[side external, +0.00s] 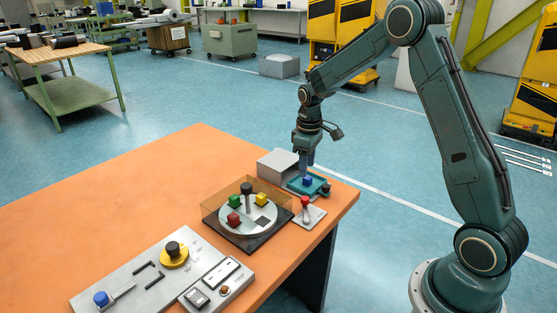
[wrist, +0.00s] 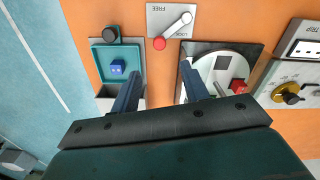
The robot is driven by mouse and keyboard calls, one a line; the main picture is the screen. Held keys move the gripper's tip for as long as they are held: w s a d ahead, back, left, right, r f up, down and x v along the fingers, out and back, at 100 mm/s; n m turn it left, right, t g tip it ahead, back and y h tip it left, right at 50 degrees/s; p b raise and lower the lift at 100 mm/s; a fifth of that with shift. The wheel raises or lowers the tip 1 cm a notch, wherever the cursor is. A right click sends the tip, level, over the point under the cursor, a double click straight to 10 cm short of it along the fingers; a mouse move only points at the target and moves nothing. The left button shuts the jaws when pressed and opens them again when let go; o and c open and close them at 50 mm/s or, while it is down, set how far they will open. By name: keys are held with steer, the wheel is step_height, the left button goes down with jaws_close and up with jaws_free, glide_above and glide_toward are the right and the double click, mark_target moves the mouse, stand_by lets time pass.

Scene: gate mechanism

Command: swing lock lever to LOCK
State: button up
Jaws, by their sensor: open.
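The lock lever is a silver bar with a red knob (wrist: 159,43) on a pale plate (wrist: 157,22) marked FREE and LOCK. In the wrist view the bar runs from its pivot at upper right down-left to the knob; which mark it points at is hard to tell. In the side view the red knob (side external: 305,201) stands at the table's right edge. My gripper (side external: 307,167) is above the teal tray, behind the lever and apart from it. In the wrist view my gripper (wrist: 161,70) is open and empty, with the knob beyond the gap between its fingertips.
A blue block (wrist: 118,67) sits in the teal tray (wrist: 97,62), beside a black knob (wrist: 110,33). A round turntable (side external: 247,217) with coloured blocks and clear walls stands left of the lever. A grey box (side external: 277,165) is behind it. A control panel (side external: 150,278) lies in front.

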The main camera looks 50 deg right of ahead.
steer(key=shift+r, duration=1.05)
steer(key=s+a+r+m+t, duration=0.1)
steer(key=s+a+r, duration=0.35)
steer(key=r, duration=0.25)
steer(key=s+a+r+t, duration=0.2)
steer(key=s+a+r, duration=0.2)
steer(key=s+r, duration=0.25)
steer(key=s+a+r+m+t, duration=0.1)
steer(key=s+a, duration=0.2)
steer(key=s, duration=0.5)
steer(key=s+a+r+t, duration=0.1)
steer(key=s+a+r, duration=0.1)
steer(key=s, duration=0.6)
steer(key=shift+a+r+m+t, duration=0.15)
steer(key=shift+a+m+t, duration=0.2)
steer(key=shift+a, duration=0.2)
